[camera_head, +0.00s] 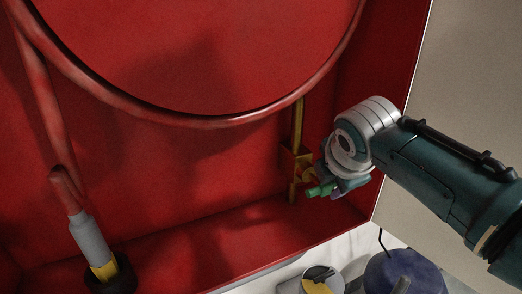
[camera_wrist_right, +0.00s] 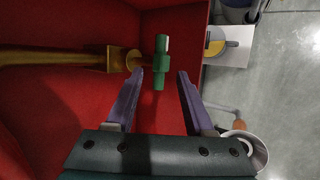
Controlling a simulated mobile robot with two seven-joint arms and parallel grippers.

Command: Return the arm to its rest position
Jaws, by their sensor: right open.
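My right arm comes in from the right in the head view. Its gripper (camera_head: 338,186) is beside the brass valve (camera_head: 296,160), inside the red cabinet (camera_head: 190,180). In the right wrist view the purple fingers of the right gripper (camera_wrist_right: 161,76) are apart, with nothing clamped. The green valve handle (camera_wrist_right: 160,62) shows between and just past the fingertips, standing crosswise to the brass pipe (camera_wrist_right: 60,57). The handle also shows in the head view (camera_head: 320,190), partly beside the gripper. Whether a finger touches it I cannot tell. My left gripper is not in view.
A large red reel (camera_head: 230,120) fills the cabinet above. A hose nozzle (camera_head: 92,238) hangs at lower left. A blue-topped container (camera_head: 415,268) and a pale pot (camera_head: 290,285) stand below the cabinet. The wrist view shows grey floor (camera_wrist_right: 285,70) at right.

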